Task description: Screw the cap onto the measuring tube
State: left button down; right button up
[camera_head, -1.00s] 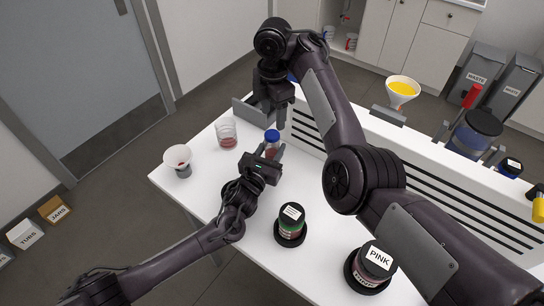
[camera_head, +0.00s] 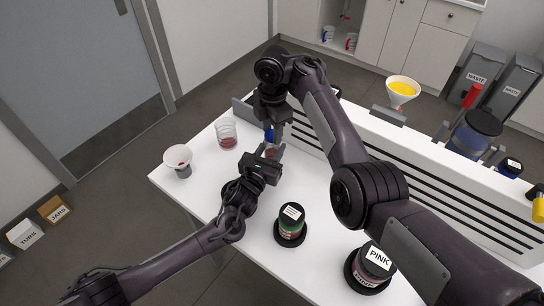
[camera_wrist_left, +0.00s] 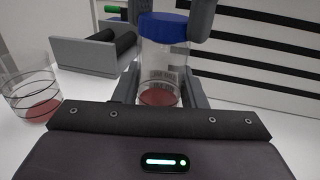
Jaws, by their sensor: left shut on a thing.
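The measuring tube (camera_wrist_left: 160,68) is clear, with dark markings and red contents at the bottom. It stands upright between the fingers of my left gripper (camera_wrist_left: 161,90), which is shut on it; it also shows in the head view (camera_head: 273,152). The blue cap (camera_wrist_left: 163,28) sits on top of the tube; how tightly it is seated cannot be told. My right gripper (camera_head: 272,128) points down from above, with its fingers on either side of the cap. Whether they touch the cap is unclear. In the head view the cap (camera_head: 269,136) is partly hidden by the right gripper.
A beaker with red contents (camera_head: 226,134) and a funnel on a stand (camera_head: 178,160) are at the table's left. A slatted panel (camera_head: 440,190) runs behind.

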jog(key=c, duration=0.5)
jog(key=m, duration=0.8)
jog(key=shift+m, duration=0.3)
jog(key=o, duration=1.1)
jog(key=shift+c, duration=0.2)
jog(key=shift+r, duration=2.3)
